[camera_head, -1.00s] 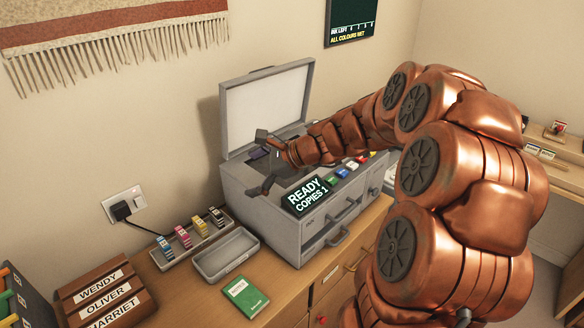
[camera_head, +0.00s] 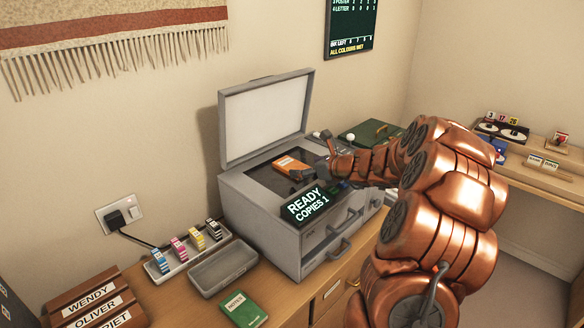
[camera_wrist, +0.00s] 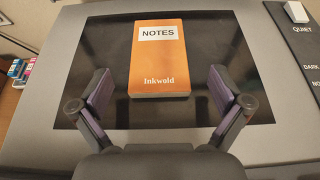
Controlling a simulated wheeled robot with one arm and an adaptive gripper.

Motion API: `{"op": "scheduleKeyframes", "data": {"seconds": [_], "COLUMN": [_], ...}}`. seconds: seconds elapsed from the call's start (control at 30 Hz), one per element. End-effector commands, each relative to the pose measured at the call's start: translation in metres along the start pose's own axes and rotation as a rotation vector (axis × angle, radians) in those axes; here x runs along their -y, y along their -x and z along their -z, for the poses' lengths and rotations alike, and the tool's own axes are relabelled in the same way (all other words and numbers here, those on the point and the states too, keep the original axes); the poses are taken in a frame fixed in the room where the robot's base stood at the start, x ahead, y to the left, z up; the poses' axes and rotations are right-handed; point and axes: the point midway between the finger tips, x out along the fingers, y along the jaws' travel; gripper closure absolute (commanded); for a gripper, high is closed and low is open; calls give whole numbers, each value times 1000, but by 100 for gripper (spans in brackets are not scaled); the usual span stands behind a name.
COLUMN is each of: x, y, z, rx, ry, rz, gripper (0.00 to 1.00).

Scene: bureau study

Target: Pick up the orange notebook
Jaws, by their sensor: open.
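The orange notebook (camera_head: 290,164) lies flat on the dark glass of the copier (camera_head: 262,232), under its raised lid. In the wrist view the notebook (camera_wrist: 158,62) shows a white "NOTES" label and the word "Inkwold". My gripper (camera_wrist: 160,100) is open and empty. Its two fingers stand apart, one to each side of the notebook's near end and short of it. In the head view my gripper (camera_head: 318,165) is at the right end of the notebook, over the glass; part of it is hidden by my arm.
The copier lid (camera_head: 265,118) stands open behind the glass. A green notebook (camera_head: 243,308), an empty grey tray (camera_head: 224,266) and a rack of ink cartridges (camera_head: 188,247) are on the desk at left. A green case (camera_head: 370,134) lies behind the copier.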

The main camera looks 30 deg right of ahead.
Motion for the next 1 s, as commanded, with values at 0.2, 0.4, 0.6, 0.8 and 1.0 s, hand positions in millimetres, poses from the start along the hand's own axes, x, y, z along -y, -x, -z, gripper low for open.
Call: {"op": "scheduleKeyframes", "data": {"seconds": [0.2, 0.4, 0.6, 0.8, 1.0], "x": [-1, -1, -1, -2, -2], "y": [-26, -32, -31, -31, -31], "z": [0, 0, 0, 0, 0], "rx": [0, 1, 1, 1, 1], "ry": [0, 0, 1, 1, 1], "rz": [-1, -1, -1, -1, -1], "gripper": [0, 0, 6, 27, 48]}}
